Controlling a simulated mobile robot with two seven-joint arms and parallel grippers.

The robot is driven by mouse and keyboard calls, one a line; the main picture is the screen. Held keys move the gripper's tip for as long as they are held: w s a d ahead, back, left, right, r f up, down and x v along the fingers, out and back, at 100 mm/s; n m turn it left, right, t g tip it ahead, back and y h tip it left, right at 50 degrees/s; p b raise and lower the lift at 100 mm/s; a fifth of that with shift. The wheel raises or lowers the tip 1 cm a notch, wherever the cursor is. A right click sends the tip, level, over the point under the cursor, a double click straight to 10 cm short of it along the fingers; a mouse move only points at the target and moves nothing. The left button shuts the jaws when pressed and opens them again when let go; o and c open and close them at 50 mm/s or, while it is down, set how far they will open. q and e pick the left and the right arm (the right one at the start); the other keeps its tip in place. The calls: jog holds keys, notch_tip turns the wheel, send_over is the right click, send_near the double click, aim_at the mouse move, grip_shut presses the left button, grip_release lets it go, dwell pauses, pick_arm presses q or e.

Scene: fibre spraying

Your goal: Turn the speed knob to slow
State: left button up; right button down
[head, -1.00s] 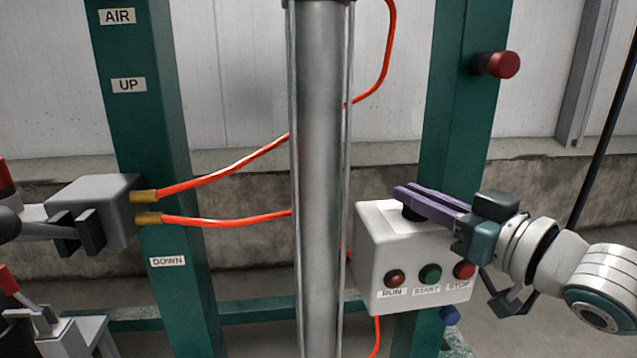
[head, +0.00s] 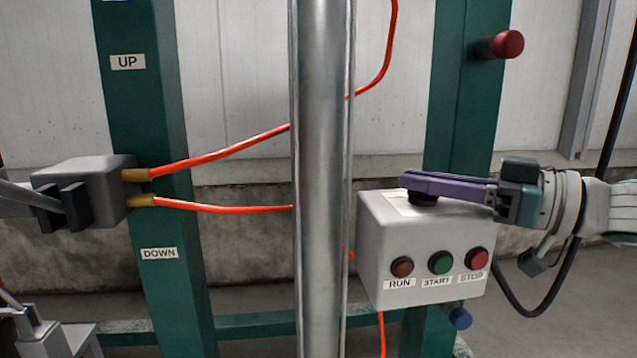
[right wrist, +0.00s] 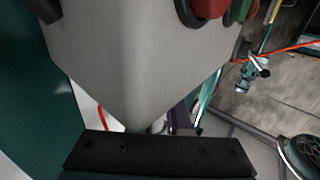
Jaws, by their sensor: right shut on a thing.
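The speed knob (head: 424,199) is a black knob on top of the light grey control box (head: 425,240). My right gripper (head: 420,184) has long purple fingers that are shut on the knob and lie nearly level, coming from the right. The fingers cover much of the knob, so its pointer cannot be read. A pale plate beside the knob is partly hidden and its marks are too small to read. In the right wrist view the grey box fills the middle, and the knob does not show clearly. My left gripper is not in view.
RUN (head: 401,267), START (head: 440,262) and STOP (head: 477,258) buttons sit on the box front, below the fingers. A steel column (head: 319,180) stands left of the box. A red knob (head: 507,44) is on the green post above. A hosed valve block (head: 95,180) is left.

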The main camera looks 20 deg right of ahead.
jog(key=c, duration=0.9)
grip_release()
jog(key=p+v, duration=0.3)
jog(key=v, duration=0.7)
jog(key=shift+w, duration=0.1)
